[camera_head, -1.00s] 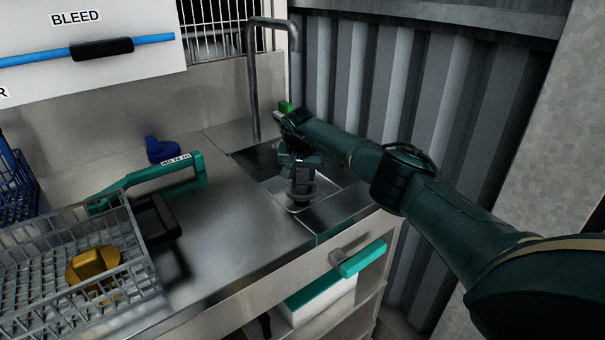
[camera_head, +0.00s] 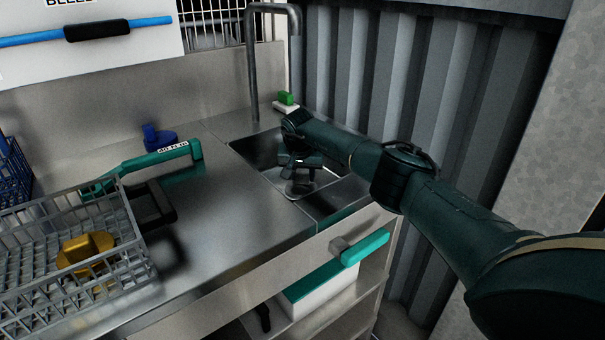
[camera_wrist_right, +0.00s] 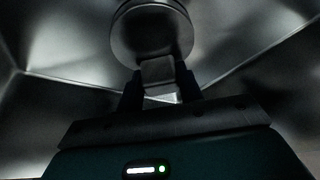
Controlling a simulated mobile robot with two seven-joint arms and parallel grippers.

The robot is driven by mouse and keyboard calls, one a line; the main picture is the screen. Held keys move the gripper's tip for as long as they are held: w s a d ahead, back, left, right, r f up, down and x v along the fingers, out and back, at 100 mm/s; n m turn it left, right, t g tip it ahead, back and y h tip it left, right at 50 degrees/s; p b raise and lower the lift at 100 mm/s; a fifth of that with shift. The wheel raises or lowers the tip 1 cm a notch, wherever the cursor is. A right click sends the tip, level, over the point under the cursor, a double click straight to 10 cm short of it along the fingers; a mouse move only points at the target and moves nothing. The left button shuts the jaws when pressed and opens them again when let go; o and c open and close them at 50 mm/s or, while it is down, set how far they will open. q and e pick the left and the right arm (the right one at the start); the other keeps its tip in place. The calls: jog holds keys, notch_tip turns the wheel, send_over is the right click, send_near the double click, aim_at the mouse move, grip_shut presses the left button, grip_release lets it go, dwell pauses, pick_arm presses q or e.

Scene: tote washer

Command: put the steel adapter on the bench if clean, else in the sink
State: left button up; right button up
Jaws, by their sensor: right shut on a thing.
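My right gripper (camera_head: 300,172) reaches down into the steel sink (camera_head: 268,178) at the bench's right end. In the right wrist view its two fingers (camera_wrist_right: 160,88) are shut on the narrow grip of the steel adapter (camera_wrist_right: 152,32), a round, smooth grey metal piece. In the head view the adapter (camera_head: 298,189) shows only in part below the fingers, inside the basin. I cannot tell whether it touches the sink floor. No dirt shows on the dark, dim part of it that I see. The bare steel bench (camera_head: 235,222) lies left of the sink. My left gripper is not in view.
A wire basket (camera_head: 130,262) with a yellow piece (camera_head: 85,248) stands at the left. A teal-handled tool (camera_head: 160,158) and a blue piece (camera_head: 158,138) lie behind it. A tap (camera_head: 251,70) rises behind the sink. A green-topped block (camera_head: 286,99) sits at its back corner.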

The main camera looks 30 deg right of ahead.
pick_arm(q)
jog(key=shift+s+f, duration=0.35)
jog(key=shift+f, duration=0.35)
pick_arm(e)
jog(key=shift+f, duration=0.1)
jog(key=o, duration=2.1)
jog(key=shift+c, duration=0.2)
jog(key=p+v, duration=0.3)
jog(key=p, duration=0.2)
jog(key=shift+s+r, duration=0.1)
jog(key=shift+r, duration=0.3)
pick_arm(q)
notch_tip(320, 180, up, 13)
jog(key=p, duration=0.7)
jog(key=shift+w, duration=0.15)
pick_arm(e)
jog(key=v, duration=0.5)
jog(key=shift+s+a, duration=0.1)
jog(key=shift+a, duration=0.05)
